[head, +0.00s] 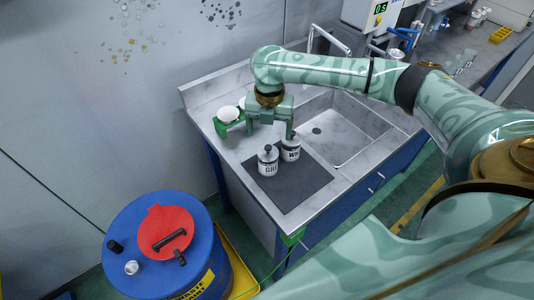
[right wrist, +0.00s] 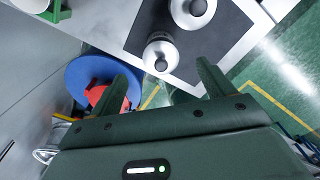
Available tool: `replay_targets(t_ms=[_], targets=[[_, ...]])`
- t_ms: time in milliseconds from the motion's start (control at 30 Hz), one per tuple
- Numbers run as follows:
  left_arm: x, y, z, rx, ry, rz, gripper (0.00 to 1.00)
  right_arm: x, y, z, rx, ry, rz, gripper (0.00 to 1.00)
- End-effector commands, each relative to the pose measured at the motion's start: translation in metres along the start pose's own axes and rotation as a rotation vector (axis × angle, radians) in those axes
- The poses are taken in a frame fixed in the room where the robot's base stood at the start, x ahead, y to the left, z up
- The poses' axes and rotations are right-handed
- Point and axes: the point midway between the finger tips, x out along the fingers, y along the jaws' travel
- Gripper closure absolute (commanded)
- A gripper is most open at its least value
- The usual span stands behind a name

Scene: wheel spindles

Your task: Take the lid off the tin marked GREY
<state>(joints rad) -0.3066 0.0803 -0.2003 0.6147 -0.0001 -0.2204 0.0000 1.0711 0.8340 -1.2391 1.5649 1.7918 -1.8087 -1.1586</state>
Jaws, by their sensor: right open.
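The tin marked GRE, the rest of its label not readable, (head: 268,164) stands upright on a dark mat (head: 301,187). Its lid, with a dark knob on top, is on; the tin also shows in the right wrist view (right wrist: 160,52). A second tin marked WH (head: 290,151) stands close beside it, also lidded, and shows in the right wrist view (right wrist: 193,12). My right gripper (head: 269,136) is open and empty, above and behind the tins in the head view. In the right wrist view its fingers (right wrist: 168,76) are spread with nothing between them. My left gripper is not in view.
A sink basin (head: 338,128) lies right of the mat. A green holder with white round things (head: 228,116) stands at the counter's back left. A blue drum with a red lid (head: 165,232) stands on the floor in front. The mat's front part is clear.

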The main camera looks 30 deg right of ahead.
Motion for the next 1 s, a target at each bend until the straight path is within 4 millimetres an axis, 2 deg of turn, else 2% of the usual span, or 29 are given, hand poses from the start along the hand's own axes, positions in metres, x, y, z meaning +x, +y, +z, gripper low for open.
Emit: replay_targets(t_ms=[233,500,700,733,900,1000], targets=[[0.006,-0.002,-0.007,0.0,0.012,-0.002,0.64,0.018,0.0,-0.003,-0.001,0.001,-0.001,0.19],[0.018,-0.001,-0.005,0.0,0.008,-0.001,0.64,0.059,0.002,-0.009,0.0,0.0,-0.001,0.19],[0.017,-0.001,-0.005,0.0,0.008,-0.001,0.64,0.059,0.002,-0.009,-0.001,-0.002,0.0,0.19],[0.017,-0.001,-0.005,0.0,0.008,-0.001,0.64,0.059,0.002,-0.009,-0.001,-0.002,0.0,0.22],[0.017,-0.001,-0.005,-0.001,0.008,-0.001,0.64,0.059,0.002,-0.009,-0.001,-0.002,-0.001,0.67],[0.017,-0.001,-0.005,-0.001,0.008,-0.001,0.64,0.059,0.002,-0.009,-0.001,-0.002,0.0,0.67]])
